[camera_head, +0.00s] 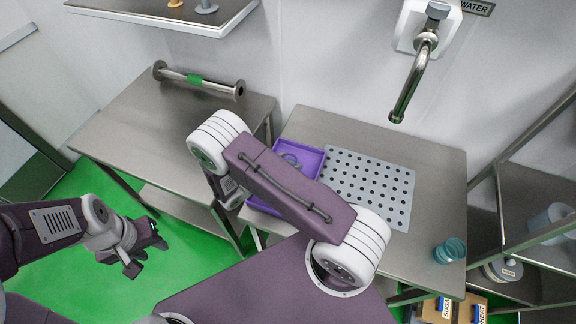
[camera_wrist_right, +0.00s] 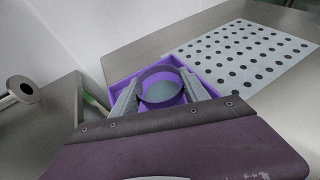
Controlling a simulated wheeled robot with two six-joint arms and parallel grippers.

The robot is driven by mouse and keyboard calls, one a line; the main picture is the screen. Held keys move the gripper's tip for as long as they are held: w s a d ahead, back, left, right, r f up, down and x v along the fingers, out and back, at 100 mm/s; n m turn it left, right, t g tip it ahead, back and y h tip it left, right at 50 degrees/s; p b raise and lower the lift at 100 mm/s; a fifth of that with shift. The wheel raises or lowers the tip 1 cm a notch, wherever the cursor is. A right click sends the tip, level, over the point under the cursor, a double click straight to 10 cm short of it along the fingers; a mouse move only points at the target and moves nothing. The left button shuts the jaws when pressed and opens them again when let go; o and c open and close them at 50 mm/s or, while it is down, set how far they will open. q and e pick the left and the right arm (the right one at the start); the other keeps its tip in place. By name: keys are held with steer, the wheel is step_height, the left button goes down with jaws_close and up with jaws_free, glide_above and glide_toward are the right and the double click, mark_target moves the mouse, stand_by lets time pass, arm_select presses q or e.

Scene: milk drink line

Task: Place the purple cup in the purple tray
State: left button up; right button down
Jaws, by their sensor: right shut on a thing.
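The purple tray (camera_head: 312,160) sits on the right-hand steel table, partly hidden by my right arm. It also shows in the right wrist view (camera_wrist_right: 116,74). My right gripper (camera_wrist_right: 161,82) is shut on the purple cup (camera_wrist_right: 160,93), one finger on each side. The cup looks upright and lies within the tray's outline in that view. Whether its base touches the tray floor is hidden. In the head view only a bit of the cup (camera_head: 291,159) shows beside my arm. My left gripper (camera_head: 146,254) is open and empty over the green floor at the left.
A perforated grey mat (camera_head: 368,187) lies right of the tray. A teal cup (camera_head: 450,250) stands near the table's right corner. A water tap (camera_head: 410,85) juts from the wall above. A left table (camera_head: 140,125) holds a metal rod (camera_head: 198,80). Shelves (camera_head: 540,200) stand at the right.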

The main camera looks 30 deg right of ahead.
step_height(320, 180, down, 2)
steer(key=shift+f, duration=0.2)
steer(key=shift+f, duration=0.1)
steer(key=shift+f, duration=0.15)
steer(key=c, duration=0.6)
jaws_free()
steer(key=shift+o, duration=0.2)
